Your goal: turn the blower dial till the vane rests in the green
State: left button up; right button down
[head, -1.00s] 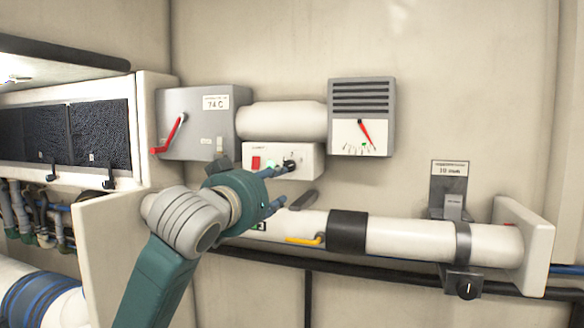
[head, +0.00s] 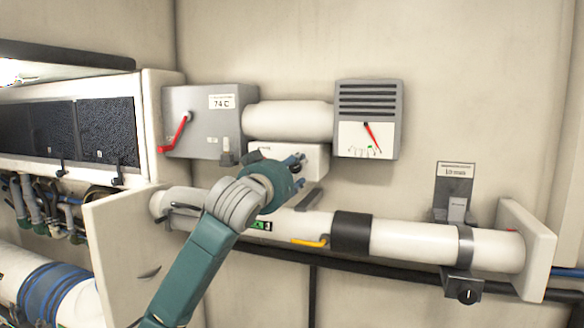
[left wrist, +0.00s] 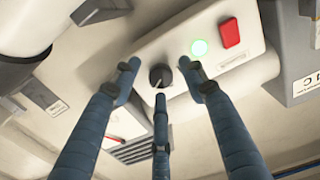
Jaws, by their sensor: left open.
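The blower dial (left wrist: 160,76) is a dark round knob with a pale pointer line on the white control box (head: 305,149); it shows in the left wrist view. My left gripper (head: 298,165) is open at the box, its blue fingers hiding the dial in the head view. In the left wrist view the fingertips (left wrist: 160,82) spread around the dial; whether they touch it I cannot tell. The vane (head: 371,134) is a red needle on the grey vented gauge (head: 367,90), pointing down and slightly right. Small green marks lie near its tip; exact overlap is unclear. My right gripper is out of view.
A lit green lamp (left wrist: 199,47) and a red switch (left wrist: 229,33) sit beside the dial. A grey box with a red lever (head: 174,133) is at the left. A white pipe (head: 400,239) with a yellow handle (head: 309,242) runs below.

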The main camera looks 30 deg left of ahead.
pick_arm(q)
jog(key=c, duration=0.9)
grip_shut()
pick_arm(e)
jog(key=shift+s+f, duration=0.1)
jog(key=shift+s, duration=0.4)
pick_arm(q)
jog(key=shift+f+n, duration=0.1)
jog(key=shift+n, duration=0.2)
jog(key=n+b, duration=0.1)
jog(key=n, duration=0.1)
jog(key=shift+w+d+n, duration=0.1)
jog(key=shift+n, duration=0.2)
jog(key=n, duration=0.2)
jog(key=shift+n, duration=0.4)
jog(key=n, duration=0.4)
jog(key=shift+f+n, duration=0.1)
jog(key=shift+n, duration=0.8)
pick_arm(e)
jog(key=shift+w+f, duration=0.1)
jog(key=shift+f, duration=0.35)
